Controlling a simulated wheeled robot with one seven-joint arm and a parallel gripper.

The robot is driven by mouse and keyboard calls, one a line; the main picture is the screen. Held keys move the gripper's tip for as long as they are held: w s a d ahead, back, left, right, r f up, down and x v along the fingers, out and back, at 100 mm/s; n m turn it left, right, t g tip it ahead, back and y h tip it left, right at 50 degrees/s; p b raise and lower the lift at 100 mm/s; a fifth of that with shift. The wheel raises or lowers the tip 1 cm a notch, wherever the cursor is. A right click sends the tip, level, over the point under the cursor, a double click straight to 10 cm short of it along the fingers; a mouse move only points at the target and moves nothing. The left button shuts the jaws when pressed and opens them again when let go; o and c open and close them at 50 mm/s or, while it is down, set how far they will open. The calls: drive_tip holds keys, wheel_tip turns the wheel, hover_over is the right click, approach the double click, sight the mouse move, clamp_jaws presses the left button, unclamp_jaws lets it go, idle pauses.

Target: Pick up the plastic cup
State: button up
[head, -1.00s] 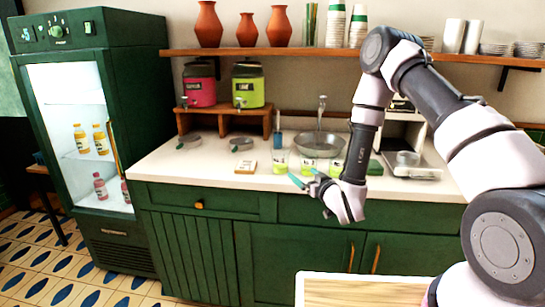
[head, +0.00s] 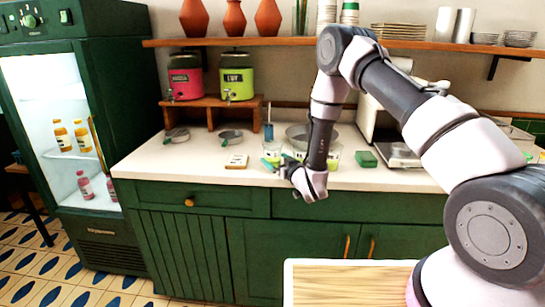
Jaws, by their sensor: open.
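Small clear cups with yellow-green contents or labels stand near the front of the white counter. One cup (head: 272,149) is on the left and another (head: 334,157) is on the right, partly behind my arm. I cannot tell which is the plastic cup of the task. My gripper (head: 276,163) is open, with teal fingertips pointing left at the counter's front edge. In the picture its fingertips overlap the lower part of the left cup. I see nothing between them, and contact cannot be told.
A metal bowl (head: 298,131) sits behind the cups. A small card (head: 236,161) lies left of them and a green block (head: 366,159) right. Red (head: 186,77) and lime (head: 238,77) dispensers stand on a wooden riser. A wooden board (head: 345,285) is in the foreground.

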drive_tip(key=shift+w+a, duration=0.25)
drive_tip(key=shift+w, duration=0.25)
drive_tip(key=c, duration=1.2)
drive_tip(key=shift+o, duration=0.2)
drive_tip(key=shift+r, duration=0.15)
